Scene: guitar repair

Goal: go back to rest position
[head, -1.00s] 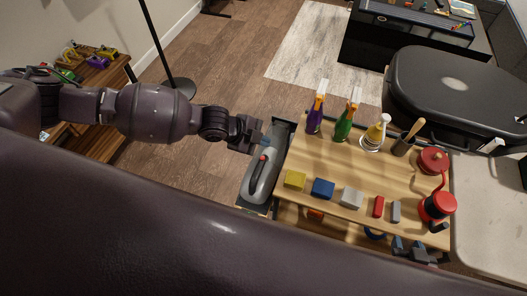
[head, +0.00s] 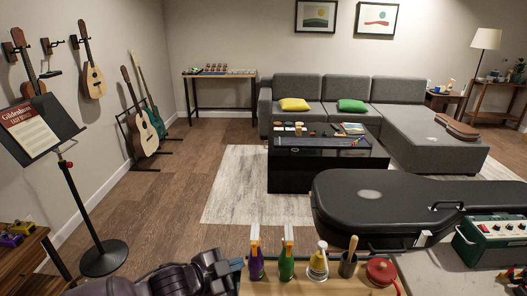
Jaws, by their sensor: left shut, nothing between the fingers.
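My left arm comes in at the bottom of the head view. Its gripper (head: 236,266) is shut and empty, just left of the wooden cart top (head: 318,288). It is close beside the purple spray bottle (head: 256,264); I cannot tell whether they touch. My right gripper is out of the picture.
A black guitar case (head: 400,205) lies behind. A music stand (head: 75,195) is at left. The wooden floor (head: 165,205) between is clear.

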